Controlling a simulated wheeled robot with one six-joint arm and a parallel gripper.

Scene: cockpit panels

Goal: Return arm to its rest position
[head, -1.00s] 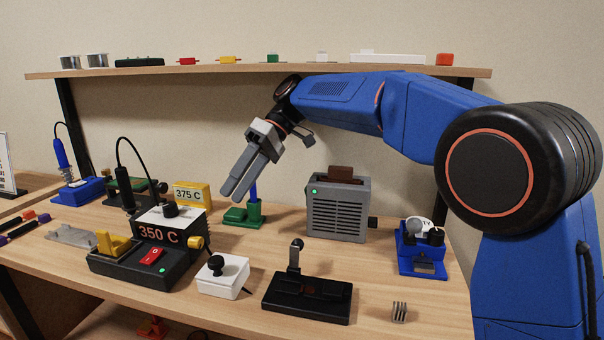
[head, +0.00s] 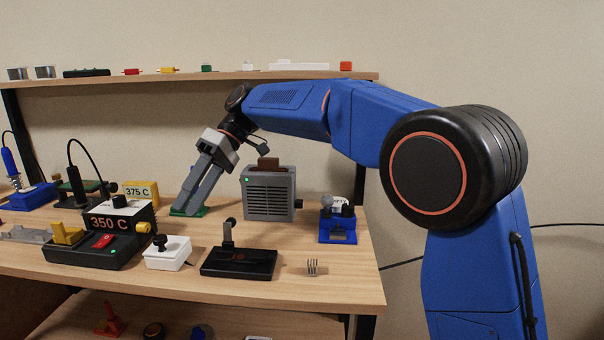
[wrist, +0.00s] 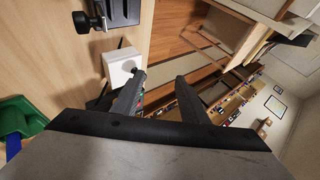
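My blue arm reaches left over the workbench from its big black shoulder joint, with the elbow raised and the wrist bent down. My gripper (head: 186,205) points down and left over the bench, in front of the green stand (head: 201,211), which it partly hides. In the wrist view the two fingers of my gripper (wrist: 160,82) are apart with nothing between them. I cannot tell whether the fingertips touch the stand.
A grey toaster-like box (head: 270,196) stands right of my gripper. The 350 C station (head: 110,222), a white switch box (head: 168,253), a black base (head: 239,263) and a blue stand (head: 338,228) are around. A shelf (head: 300,76) runs behind.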

